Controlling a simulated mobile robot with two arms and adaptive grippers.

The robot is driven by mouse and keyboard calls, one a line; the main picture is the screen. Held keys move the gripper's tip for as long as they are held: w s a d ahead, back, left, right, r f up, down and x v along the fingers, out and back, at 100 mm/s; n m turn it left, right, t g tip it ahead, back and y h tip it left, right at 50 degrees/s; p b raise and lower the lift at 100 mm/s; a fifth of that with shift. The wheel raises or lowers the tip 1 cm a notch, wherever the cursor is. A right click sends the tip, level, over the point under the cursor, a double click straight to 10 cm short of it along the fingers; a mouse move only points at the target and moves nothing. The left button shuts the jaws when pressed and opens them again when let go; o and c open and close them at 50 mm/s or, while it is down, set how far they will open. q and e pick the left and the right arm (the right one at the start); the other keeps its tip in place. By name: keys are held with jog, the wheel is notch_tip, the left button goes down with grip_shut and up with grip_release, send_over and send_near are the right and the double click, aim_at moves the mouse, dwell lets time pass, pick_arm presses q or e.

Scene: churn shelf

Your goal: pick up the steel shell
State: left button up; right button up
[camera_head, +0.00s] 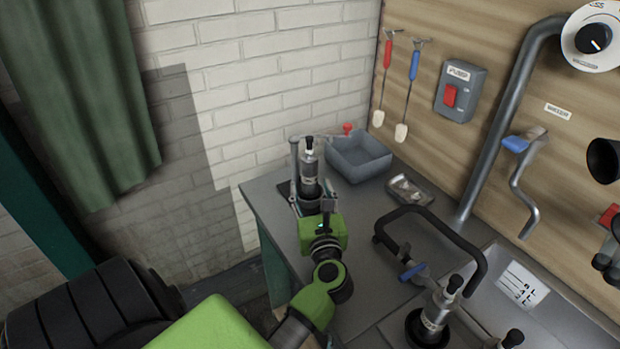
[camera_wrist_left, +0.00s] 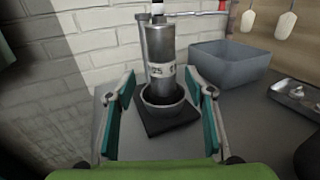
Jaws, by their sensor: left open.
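The steel shell (camera_head: 309,166) is a grey metal cylinder with a pale label band and a black top. It stands upright in a dark round holder on a black base near the back left corner of the counter. In the left wrist view the shell (camera_wrist_left: 160,52) stands beyond and between the fingers. My left gripper (camera_head: 314,172) is open, and its teal-padded fingers (camera_wrist_left: 161,95) are spread on both sides of the holder (camera_wrist_left: 165,105). I see no contact with the shell. My right gripper is not in view.
A grey bin (camera_head: 358,157) stands right of the shell, with a small metal tray (camera_head: 408,190) beside it. A black curved handle (camera_head: 430,222) and another metal cylinder (camera_head: 436,310) are nearer on the right. A brick wall (camera_head: 262,80) is behind.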

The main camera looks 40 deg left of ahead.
aim_at(311, 184)
pick_arm(q)
jog(key=shift+w+a, duration=0.4)
jog(key=shift+a, duration=0.05)
jog(key=x, duration=0.1)
jog(key=p+x, duration=0.1)
jog(key=x, duration=0.1)
jog(key=shift+w+a+f, duration=0.1)
jog(key=shift+w+f, duration=0.15)
jog(key=shift+w, duration=0.15)
jog(key=shift+w+a+f+p, duration=0.1)
jog(key=shift+w+a+p, duration=0.05)
jog(key=shift+a+p, duration=0.15)
jog(key=shift+d, duration=0.1)
jog(key=c, duration=1.3)
grip_shut()
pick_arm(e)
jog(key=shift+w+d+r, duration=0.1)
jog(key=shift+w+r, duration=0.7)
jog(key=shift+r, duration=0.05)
